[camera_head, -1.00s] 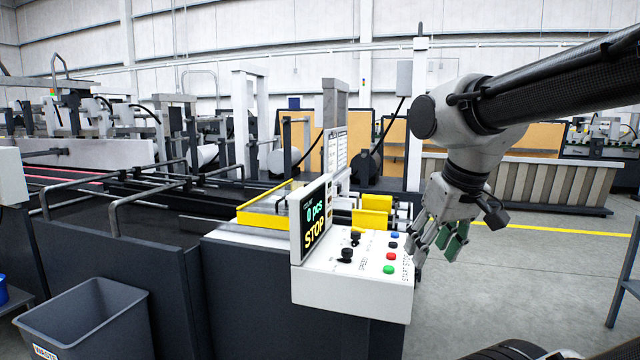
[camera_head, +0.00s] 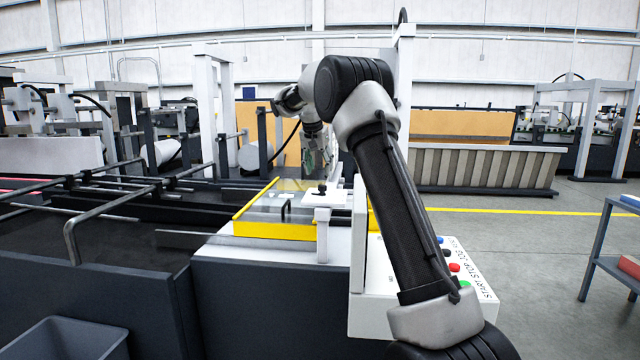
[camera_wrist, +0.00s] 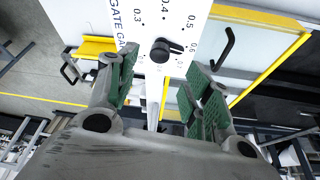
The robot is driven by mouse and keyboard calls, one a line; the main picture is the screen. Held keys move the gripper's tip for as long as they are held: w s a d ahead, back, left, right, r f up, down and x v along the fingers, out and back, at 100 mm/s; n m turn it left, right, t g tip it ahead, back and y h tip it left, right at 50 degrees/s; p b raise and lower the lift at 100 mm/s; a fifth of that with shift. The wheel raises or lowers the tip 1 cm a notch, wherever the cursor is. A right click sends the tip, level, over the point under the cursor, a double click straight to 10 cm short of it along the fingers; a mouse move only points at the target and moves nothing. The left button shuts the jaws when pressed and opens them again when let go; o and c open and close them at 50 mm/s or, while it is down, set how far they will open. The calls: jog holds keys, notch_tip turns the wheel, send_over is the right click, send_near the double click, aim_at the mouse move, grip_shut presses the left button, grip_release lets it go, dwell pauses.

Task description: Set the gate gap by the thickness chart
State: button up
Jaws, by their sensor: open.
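The gate gap dial is a white plate (camera_wrist: 178,22) with printed values in the wrist view; 0.3, 0.4 and 0.5 are readable. Its black knob (camera_wrist: 165,49) has a pointer toward the right, near a partly unclear label that looks like 0.6. My gripper (camera_wrist: 160,88) has green-padded fingers spread apart, with the knob showing beyond them, between the two. Nothing is held. In the head view my gripper (camera_head: 316,158) hangs above the small black knob (camera_head: 322,188) on its white block. The thickness chart cannot be made out now.
A yellow-framed clear guard (camera_head: 273,229) lies left of the knob, with a black handle (camera_wrist: 216,48) in the wrist view. My arm covers much of the control panel, whose red button (camera_head: 454,267) shows. Metal rails (camera_head: 100,205) cross at left. Open floor lies to the right.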

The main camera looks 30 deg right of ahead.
aim_at(322, 186)
jog(key=x, duration=0.7)
jog(key=shift+w+d+f, duration=0.1)
jog(key=shift+w+f, duration=0.05)
jog(key=shift+f, duration=0.1)
jog(key=shift+c, duration=0.2)
jog(key=c, duration=1)
